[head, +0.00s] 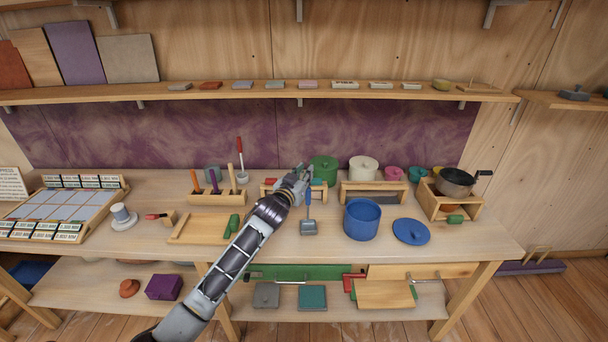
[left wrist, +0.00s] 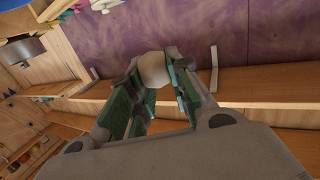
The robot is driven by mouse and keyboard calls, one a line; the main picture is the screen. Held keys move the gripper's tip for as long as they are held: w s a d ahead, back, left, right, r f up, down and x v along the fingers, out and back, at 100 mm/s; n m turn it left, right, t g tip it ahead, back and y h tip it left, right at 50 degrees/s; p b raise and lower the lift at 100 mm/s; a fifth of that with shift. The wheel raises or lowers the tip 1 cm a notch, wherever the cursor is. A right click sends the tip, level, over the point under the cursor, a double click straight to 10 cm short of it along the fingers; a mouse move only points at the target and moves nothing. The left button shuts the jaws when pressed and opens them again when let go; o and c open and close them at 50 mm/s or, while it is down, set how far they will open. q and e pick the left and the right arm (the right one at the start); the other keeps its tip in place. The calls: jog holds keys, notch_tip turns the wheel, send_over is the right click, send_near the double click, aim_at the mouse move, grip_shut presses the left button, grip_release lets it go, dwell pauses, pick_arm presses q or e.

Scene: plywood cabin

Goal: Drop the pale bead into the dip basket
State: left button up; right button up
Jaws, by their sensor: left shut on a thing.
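The pale bead (left wrist: 153,70) is a round whitish thing between the fingertips of my left gripper in the left wrist view (left wrist: 160,78). The fingers, with green inner pads, are shut on it. In the head view my left gripper (head: 298,178) is over the back half of the bench, and the bead cannot be made out there. A small grey square holder with an upright blue handle (head: 308,228), which looks like the dip basket, stands on the bench just in front of the gripper. Its inside is too small to read. My right gripper is not in view.
A blue pot (head: 361,221) stands right of the basket, with its blue lid (head: 411,232) beside it. A wooden tray (head: 200,229) lies to the left. A tool block (head: 217,198), a green pot (head: 323,168) and a white pot (head: 363,167) stand behind.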

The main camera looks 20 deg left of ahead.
pick_arm(q)
jog(key=shift+f, duration=0.15)
jog(key=o, duration=1)
jog(key=shift+s+a+r, duration=0.1)
jog(key=shift+s+a, duration=0.1)
jog(key=shift+s, duration=1.8)
jog(key=shift+s+a+r, duration=0.1)
jog(key=shift+s+a, duration=0.15)
jog(key=shift+s, duration=1.7)
jog(key=shift+s+a+r, duration=0.1)
jog(key=shift+s+a, duration=0.1)
jog(key=shift+s, duration=1.8)
jog(key=shift+f, duration=0.1)
